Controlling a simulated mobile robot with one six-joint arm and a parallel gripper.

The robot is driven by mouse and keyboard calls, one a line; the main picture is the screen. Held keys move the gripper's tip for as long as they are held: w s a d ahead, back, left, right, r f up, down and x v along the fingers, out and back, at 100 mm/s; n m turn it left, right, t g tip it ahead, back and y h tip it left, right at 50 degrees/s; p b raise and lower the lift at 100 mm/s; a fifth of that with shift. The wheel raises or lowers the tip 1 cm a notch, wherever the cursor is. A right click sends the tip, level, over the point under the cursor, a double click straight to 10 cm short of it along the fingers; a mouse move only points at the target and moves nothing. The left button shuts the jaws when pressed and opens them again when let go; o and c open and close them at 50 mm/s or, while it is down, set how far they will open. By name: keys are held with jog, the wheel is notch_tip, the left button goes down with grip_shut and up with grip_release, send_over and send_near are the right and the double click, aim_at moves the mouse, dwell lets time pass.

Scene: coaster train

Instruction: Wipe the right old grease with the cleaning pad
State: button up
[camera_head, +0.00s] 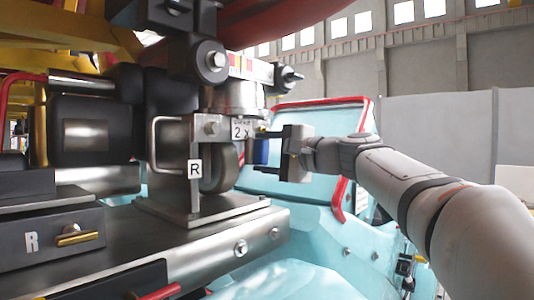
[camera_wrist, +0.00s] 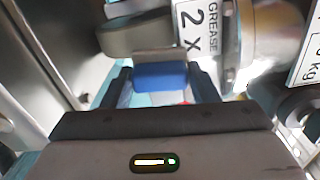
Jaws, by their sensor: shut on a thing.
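My gripper (camera_head: 266,148) is shut on the blue cleaning pad (camera_head: 260,152), just right of the wheel (camera_head: 222,168) in the bracket marked R. In the wrist view the pad (camera_wrist: 160,76) sits between the two dark fingertips (camera_wrist: 163,84), with a grey-brown strip along its far edge. The wheel (camera_wrist: 135,38) lies just beyond the pad; I cannot tell whether they touch. The right old grease cannot be made out in either view. A white "GREASE 2 X" label (camera_wrist: 201,28) is beside the wheel, and shows in the head view (camera_head: 239,131).
The bracket (camera_head: 195,168) stands on a metal plate (camera_head: 215,212). A metal cylinder (camera_wrist: 275,35) is close to the right fingertip. A pale blue car body with a red-edged panel (camera_head: 310,104) is behind my gripper.

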jog(key=shift+w+d+f+b, duration=0.1)
jog(key=shift+w+d+b, duration=0.15)
jog(key=shift+w+b, duration=0.3)
jog(key=shift+s+a, duration=0.2)
jog(key=shift+s, duration=0.05)
jog(key=shift+c, duration=1.1)
jog(key=shift+s, duration=0.1)
